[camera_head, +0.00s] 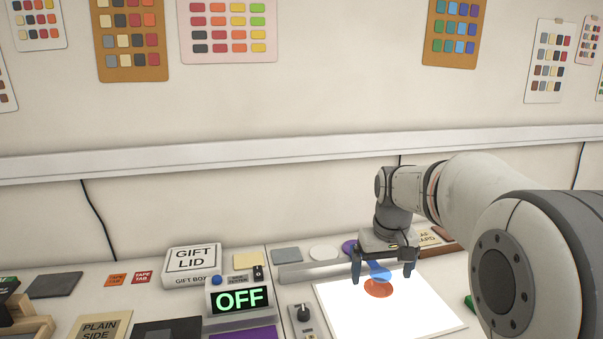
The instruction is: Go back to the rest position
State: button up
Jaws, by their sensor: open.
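My gripper (383,279) points down above the bright white panel (345,308) at the right of the bench. Its two dark fingers are spread apart, with nothing seen held between them. A blue translucent piece (378,271) and an orange-red round piece (378,289) show between and just below the fingers. The two pieces appear to overlap; I cannot tell whether they touch. My arm comes in from the right and hides the bench's right side.
A display reading OFF (239,300) and a box marked GIFT LID (192,264) stand left of the panel. A knob unit (303,315) is beside the panel. A pale rail (200,153) runs along the wall behind. The air above the left bench is clear.

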jog(key=s+a+f, duration=0.1)
jog(key=s+f, duration=0.1)
jog(key=s, duration=0.9)
jog(key=s+f+m+t, duration=0.1)
jog(key=s+f, duration=0.1)
jog(key=s, duration=0.8)
jog(key=shift+s+a, duration=0.4)
dwell(1.3)
